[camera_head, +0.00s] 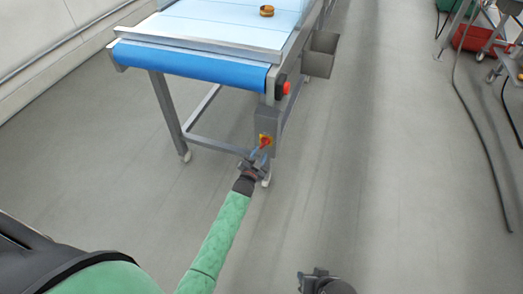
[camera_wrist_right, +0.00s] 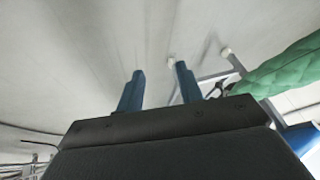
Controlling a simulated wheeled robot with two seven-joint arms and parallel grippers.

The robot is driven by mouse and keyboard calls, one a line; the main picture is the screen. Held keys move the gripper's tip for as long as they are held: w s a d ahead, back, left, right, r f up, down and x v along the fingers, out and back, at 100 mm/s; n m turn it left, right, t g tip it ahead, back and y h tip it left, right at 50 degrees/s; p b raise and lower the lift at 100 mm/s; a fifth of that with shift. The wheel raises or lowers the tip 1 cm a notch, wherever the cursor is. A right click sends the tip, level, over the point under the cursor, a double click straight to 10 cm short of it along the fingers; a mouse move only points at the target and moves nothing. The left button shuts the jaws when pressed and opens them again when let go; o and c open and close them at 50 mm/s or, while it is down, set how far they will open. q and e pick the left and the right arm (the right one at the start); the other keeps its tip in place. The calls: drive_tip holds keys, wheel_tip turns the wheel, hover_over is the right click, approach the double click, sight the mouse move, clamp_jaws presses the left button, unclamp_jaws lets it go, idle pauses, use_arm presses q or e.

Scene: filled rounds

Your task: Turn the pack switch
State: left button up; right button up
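The pack switch (camera_head: 265,141) is a red knob on a yellow plate, on a grey box (camera_head: 268,121) fixed to the near right leg of the conveyor. My left gripper (camera_head: 259,153) reaches up to it from below, with its fingertips at or just under the knob. I cannot tell whether they touch the knob or how far they are apart. My right gripper (camera_head: 318,273) is low at the bottom of the head view. In the right wrist view its two blue fingers (camera_wrist_right: 158,88) are apart with nothing between them.
The conveyor (camera_head: 190,62) has a blue belt end and carries a round golden-brown item (camera_head: 267,11). A red button (camera_head: 284,88) sits above the switch box. A grey bin (camera_head: 320,54) hangs on its right side. Hoses (camera_head: 470,110) lie at the right; the middle floor is clear.

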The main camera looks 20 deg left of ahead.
use_arm(q)
drive_tip(key=s, duration=0.3)
drive_tip(key=shift+s, duration=0.3)
use_arm(e)
drive_tip(key=shift+s+f, duration=0.2)
drive_tip(key=shift+f, duration=0.75)
drive_tip(key=shift+s, duration=0.1)
